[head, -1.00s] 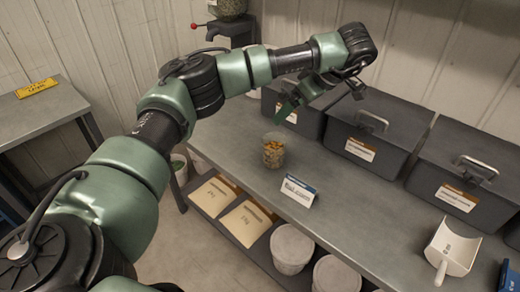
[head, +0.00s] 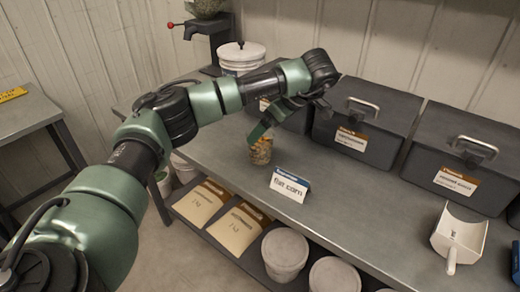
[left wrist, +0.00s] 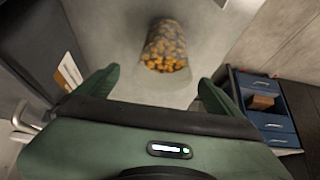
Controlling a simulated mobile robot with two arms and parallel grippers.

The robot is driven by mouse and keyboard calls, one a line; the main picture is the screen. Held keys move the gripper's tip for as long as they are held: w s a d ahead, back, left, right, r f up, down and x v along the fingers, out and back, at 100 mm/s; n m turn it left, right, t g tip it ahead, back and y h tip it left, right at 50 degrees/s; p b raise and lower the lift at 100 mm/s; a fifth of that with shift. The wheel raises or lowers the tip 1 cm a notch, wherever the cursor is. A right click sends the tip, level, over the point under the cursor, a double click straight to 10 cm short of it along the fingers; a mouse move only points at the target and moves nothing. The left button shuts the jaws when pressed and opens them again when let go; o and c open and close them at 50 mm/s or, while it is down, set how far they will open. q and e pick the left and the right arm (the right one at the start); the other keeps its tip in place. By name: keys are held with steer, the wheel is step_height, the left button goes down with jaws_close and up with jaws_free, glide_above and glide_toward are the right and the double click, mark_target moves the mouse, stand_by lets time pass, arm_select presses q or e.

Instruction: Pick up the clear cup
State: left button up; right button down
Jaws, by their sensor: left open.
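The clear cup (head: 261,152) holds yellow-orange kernels and stands on the grey metal bench (head: 350,215). In the head view its upper part is partly hidden by my left gripper (head: 283,118). In the left wrist view the clear cup (left wrist: 165,48) shows ahead of the gap between my open green fingers (left wrist: 158,85), with no finger seen touching it. My left gripper is open and empty. My right gripper is not in view.
A small sign (head: 290,184) stands just right of the cup. Dark lidded bins (head: 362,122) line the wall behind. A white scoop (head: 458,238) lies at the right. A white lidded bucket (head: 241,58) stands behind my arm. Bags and tubs fill the lower shelf.

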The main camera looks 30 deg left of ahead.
arm_select(q)
steer(key=x, duration=0.4)
steer(key=shift+s+a, duration=0.1)
steer(key=shift+s, duration=0.05)
steer(key=c, duration=1.6)
steer(key=shift+r, duration=0.1)
